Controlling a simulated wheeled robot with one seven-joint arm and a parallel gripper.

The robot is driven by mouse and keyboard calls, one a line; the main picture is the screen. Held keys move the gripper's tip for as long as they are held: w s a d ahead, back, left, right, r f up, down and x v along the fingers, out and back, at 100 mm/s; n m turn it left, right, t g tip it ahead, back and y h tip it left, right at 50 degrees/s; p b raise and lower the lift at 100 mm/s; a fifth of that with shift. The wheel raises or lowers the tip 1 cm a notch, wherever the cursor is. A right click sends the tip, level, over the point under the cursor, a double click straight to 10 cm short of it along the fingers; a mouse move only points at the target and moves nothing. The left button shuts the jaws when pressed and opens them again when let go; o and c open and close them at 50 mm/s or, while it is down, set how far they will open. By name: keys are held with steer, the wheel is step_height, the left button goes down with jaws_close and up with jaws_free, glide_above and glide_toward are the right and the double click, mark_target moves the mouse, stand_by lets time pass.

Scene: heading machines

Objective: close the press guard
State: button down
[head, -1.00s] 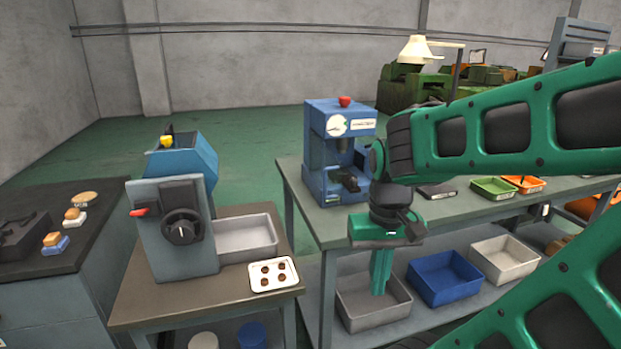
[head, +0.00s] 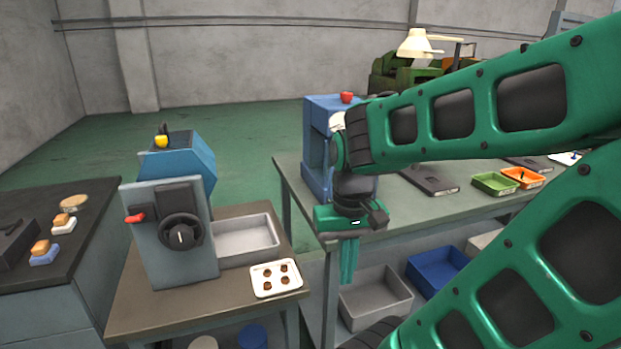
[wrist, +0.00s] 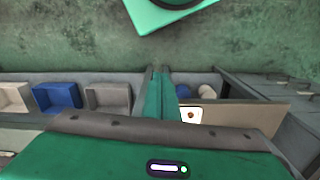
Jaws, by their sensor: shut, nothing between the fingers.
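The blue press (head: 318,140) with a red knob on top stands on the grey-green bench in the head view. My arm covers most of its front, so its guard is hidden. My gripper (head: 348,275) points down in front of the bench's near edge, below and nearer than the press. Its green fingers are together and hold nothing. In the wrist view my gripper (wrist: 158,75) also shows with its fingers side by side, above the floor in front of the furniture.
A grey-blue machine (head: 170,225) with a black handwheel stands on the left table, beside a grey tray (head: 268,222) and a white tray (head: 258,290). A grey bin (head: 375,318) and a blue bin (head: 443,292) sit on the bench's lower shelf. Green floor lies behind.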

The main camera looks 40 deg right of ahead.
steer(key=w+d+r+m+g+h, duration=0.1)
steer(key=w+d+r+m+h, duration=0.1)
steer(key=w+d+r+m, duration=0.3)
steer(key=w+d+r+m+h, duration=0.1)
steer(key=w+d+r+m, duration=0.2)
steer(key=w+r, duration=0.45)
steer(key=w+a+r+m+h, duration=0.1)
steer(key=w+a+r+m, duration=0.5)
steer(key=w+r+m, duration=0.1)
steer(key=shift+r, duration=0.6)
